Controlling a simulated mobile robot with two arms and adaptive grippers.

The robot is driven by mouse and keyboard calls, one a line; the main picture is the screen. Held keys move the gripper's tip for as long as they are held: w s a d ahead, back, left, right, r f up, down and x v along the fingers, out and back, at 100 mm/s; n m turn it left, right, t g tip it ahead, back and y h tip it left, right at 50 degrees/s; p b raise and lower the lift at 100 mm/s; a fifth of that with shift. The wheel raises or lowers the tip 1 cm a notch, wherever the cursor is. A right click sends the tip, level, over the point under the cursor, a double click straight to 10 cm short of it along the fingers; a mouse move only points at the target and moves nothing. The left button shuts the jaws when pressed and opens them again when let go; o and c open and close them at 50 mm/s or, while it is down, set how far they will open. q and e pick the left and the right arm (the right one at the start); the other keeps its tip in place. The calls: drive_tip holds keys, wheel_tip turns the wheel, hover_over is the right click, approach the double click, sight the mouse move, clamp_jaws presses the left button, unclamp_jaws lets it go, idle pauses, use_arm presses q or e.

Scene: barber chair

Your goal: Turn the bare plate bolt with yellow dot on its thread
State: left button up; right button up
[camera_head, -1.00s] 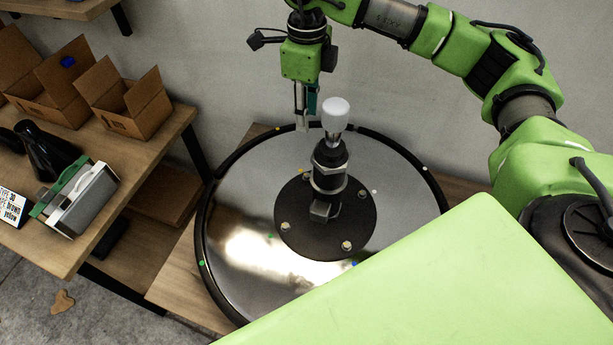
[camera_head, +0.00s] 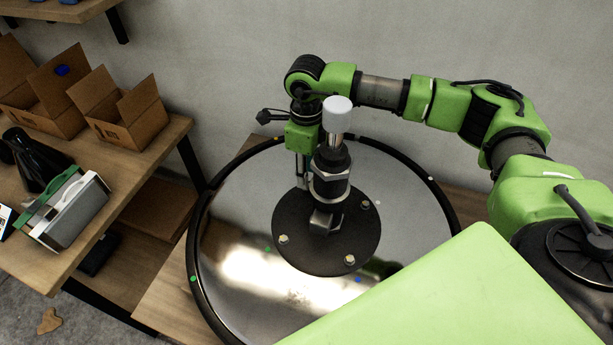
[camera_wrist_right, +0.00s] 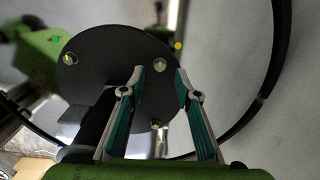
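A round black plate (camera_head: 300,248) with several bolts lies at the centre of the shiny disc. In the right wrist view the plate (camera_wrist_right: 105,55) shows a yellow dot (camera_wrist_right: 178,46) just beyond its edge, on the disc. The plate bolt nearest that dot (camera_wrist_right: 160,63) appears between my right fingertips. My right gripper (camera_head: 301,186) is low over the plate's far side, beside the upright post. It shows open in the right wrist view (camera_wrist_right: 160,71); contact with the bolt cannot be told. This bolt is hidden in the head view. My left gripper is out of view.
The dark post with a white cap (camera_head: 337,117) rises from the plate close to my right gripper. Other plate bolts show at the front (camera_head: 284,239). A black rim (camera_head: 194,250) rings the disc. Cardboard boxes (camera_head: 124,112) stand on a shelf at left.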

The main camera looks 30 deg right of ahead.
drive_tip(key=shift+f, duration=1.7)
clamp_jaws()
drive_tip(key=shift+m, duration=0.3)
